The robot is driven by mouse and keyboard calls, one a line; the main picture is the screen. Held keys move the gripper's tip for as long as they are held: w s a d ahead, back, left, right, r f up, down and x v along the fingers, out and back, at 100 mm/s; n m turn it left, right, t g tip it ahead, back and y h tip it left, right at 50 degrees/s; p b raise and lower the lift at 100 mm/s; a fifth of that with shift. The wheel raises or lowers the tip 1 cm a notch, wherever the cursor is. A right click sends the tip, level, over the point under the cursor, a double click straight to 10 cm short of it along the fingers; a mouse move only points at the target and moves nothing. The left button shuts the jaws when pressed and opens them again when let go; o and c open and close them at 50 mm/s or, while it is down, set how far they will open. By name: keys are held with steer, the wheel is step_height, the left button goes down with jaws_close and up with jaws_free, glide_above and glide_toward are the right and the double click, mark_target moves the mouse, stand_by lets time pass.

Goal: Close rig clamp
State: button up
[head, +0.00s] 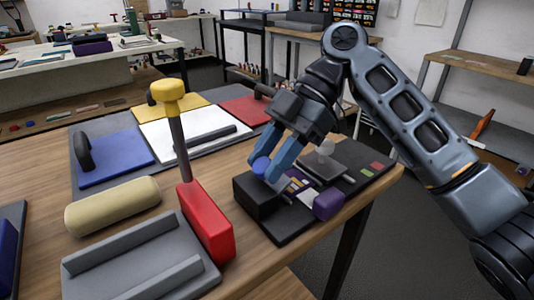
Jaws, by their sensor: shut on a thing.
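My gripper (269,164) reaches down from the upper right over a black rig plate (287,231) near the table's right end. Its two blue fingers are shut on a round blue knob (261,166) at the top of a black block (255,197) on the plate's left side. The fingers partly hide the knob. A flat dark grey piece with a pale knob (325,147) sits towards the back of the plate. A purple block (328,204) is at the front right. I cannot tell which part is the clamp.
A red block (206,222) with a tall grey post and yellow head (168,90) stands left of the rig. A beige roller (112,205) and a grey channelled piece (140,262) lie farther left. A board with blue, white, yellow and red panels (113,157) lies behind.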

steer(key=shift+d, duration=0.1)
stand_by(0.3)
steer(key=o, duration=1)
steer(key=shift+v, duration=3.9)
steer(key=shift+o, duration=0.2)
